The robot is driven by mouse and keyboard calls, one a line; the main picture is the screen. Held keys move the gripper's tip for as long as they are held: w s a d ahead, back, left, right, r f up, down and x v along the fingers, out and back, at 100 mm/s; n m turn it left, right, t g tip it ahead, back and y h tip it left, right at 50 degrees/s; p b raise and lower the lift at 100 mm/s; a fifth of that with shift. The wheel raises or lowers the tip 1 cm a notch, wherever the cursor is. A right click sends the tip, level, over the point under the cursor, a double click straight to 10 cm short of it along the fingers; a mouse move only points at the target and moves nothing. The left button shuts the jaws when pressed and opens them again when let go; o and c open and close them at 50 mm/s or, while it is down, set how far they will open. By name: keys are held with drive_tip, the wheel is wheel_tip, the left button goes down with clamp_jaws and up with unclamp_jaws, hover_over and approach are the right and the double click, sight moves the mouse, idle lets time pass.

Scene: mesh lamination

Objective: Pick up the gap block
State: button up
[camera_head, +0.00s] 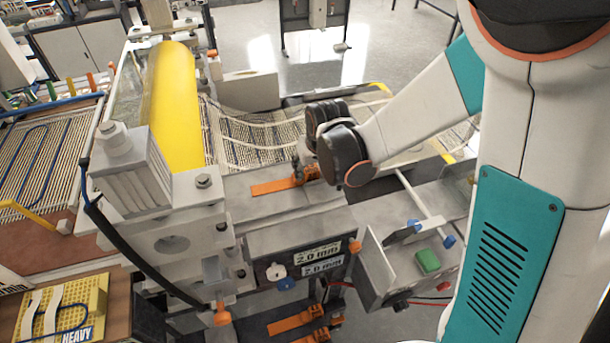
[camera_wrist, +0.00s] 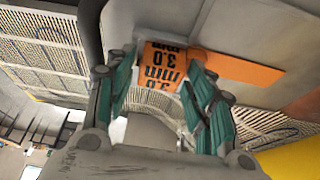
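An orange gap block (camera_wrist: 162,66) marked "3.0 mm", upside down in the wrist view, lies between the fingertips of my gripper (camera_wrist: 164,72). The teal fingers flank it closely on both sides; I cannot tell whether they press on it. In the head view, an orange strip (camera_head: 272,187) and orange block (camera_head: 312,173) lie on the grey machine ledge, with my gripper (camera_head: 298,168) above them. The wrist and dark gripper parts partly hide the block there. The orange strip also shows right of the block in the wrist view (camera_wrist: 240,68).
A yellow roller (camera_head: 175,105) and mesh (camera_head: 250,135) lie behind the ledge. Two "2.0 mm" labels (camera_head: 305,254) are on the machine front. More orange pieces (camera_head: 297,322) sit lower down. A box with a green button (camera_head: 428,261) stands right, and a yellow "HEAVY" board (camera_head: 62,305) lies left.

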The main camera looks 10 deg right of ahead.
drive_tip(key=c, duration=0.7)
drive_tip(key=shift+r, duration=0.15)
